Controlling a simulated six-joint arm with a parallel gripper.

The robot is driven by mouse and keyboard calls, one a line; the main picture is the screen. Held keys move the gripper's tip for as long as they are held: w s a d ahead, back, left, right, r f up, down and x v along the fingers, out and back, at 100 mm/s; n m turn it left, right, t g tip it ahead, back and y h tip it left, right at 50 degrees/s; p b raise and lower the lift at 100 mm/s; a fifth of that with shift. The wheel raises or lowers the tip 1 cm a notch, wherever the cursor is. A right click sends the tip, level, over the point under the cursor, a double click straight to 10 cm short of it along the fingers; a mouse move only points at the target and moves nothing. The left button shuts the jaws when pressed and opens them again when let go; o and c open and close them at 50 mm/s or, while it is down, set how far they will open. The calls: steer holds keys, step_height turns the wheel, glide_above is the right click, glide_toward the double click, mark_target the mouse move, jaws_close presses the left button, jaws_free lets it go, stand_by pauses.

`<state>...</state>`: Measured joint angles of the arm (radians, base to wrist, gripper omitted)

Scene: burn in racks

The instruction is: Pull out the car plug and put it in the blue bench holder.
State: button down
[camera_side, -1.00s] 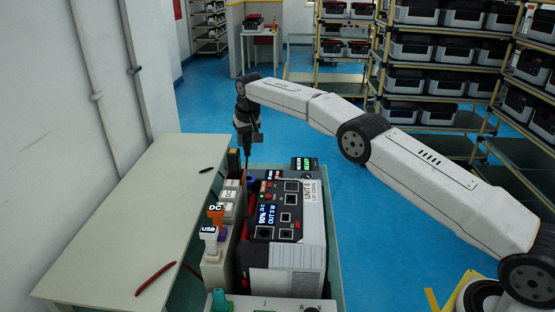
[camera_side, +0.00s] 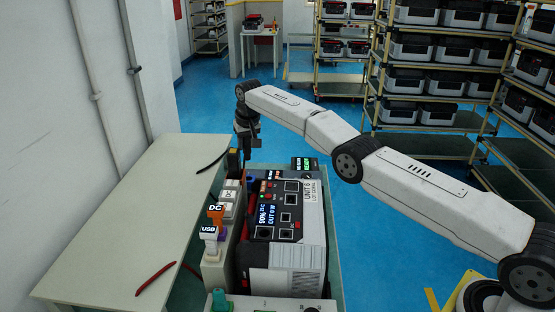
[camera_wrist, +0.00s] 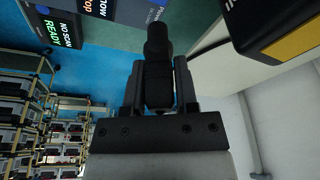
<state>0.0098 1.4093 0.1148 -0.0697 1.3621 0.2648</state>
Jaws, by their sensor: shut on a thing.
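My gripper (camera_side: 247,143) is shut on a black car plug, seen between the two fingers (camera_wrist: 158,88) in the wrist view. The car plug (camera_wrist: 157,50) is a dark cylinder that sticks out beyond the fingertips. In the side view the gripper is at the far end of the row of holders, above and beside the power unit (camera_side: 285,255). The plug is small and dark there, and I cannot tell whether its tip touches anything. A small blue piece (camera_side: 252,182) shows at the far left of the unit; I cannot tell whether it is the blue bench holder.
A white USB plug (camera_side: 208,234), an orange DC plug (camera_side: 216,214) and a black-and-yellow block (camera_side: 234,158) stand in a row left of the unit. A green-lit display (camera_side: 304,164) stands behind.

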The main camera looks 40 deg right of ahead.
mark_target(247, 152)
steer(key=shift+r, duration=0.1)
steer(key=shift+f, duration=2.95)
steer(key=c, duration=1)
jaws_free()
jaws_close()
